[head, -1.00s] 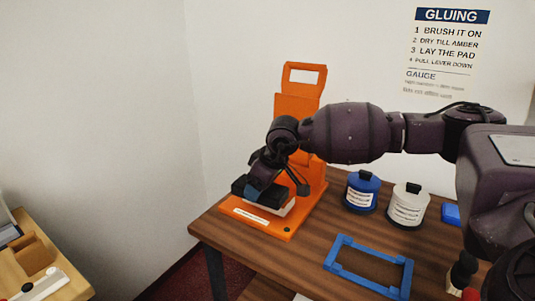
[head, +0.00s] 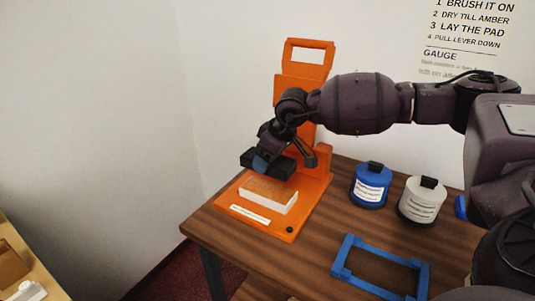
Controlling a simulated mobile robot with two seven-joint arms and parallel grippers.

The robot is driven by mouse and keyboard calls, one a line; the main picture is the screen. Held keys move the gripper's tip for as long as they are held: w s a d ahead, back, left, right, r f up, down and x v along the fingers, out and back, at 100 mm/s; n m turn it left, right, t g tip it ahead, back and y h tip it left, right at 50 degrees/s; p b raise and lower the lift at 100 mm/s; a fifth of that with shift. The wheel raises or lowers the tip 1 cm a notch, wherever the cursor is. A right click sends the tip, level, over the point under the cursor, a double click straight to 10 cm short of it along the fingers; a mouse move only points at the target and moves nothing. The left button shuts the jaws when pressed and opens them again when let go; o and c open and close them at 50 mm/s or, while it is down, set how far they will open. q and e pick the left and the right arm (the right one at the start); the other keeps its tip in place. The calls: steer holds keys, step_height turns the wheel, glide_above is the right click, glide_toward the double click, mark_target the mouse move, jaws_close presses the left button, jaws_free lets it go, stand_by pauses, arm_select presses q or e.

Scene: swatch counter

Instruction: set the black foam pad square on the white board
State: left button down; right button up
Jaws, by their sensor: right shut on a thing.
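The white board (head: 265,202) sits on the base of the orange press (head: 309,185). Its upper face looks amber-brown and its sides are white. My right gripper (head: 266,156) is shut on the black foam pad (head: 284,170), with a blue fingertip across the pad's front. The pad is held above and toward the back of the board, with a visible gap between them. It looks slightly tilted. The gripper hides part of the pad. My left gripper is out of view.
A blue bottle (head: 370,187) and a white bottle (head: 421,202) stand right of the press. A blue rectangular frame (head: 385,280) lies at the table's front. The wooden table (head: 330,225) is clear between them. A tray (head: 12,265) is at the lower left.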

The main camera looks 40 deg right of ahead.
mark_target(264, 188)
steer(key=shift+f+b, duration=0.5)
steer(key=shift+f, duration=1.4)
steer(key=shift+f+b, duration=0.4)
steer(key=shift+f, duration=0.85)
steer(key=shift+f, duration=0.15)
steer(key=shift+f+b, duration=0.3)
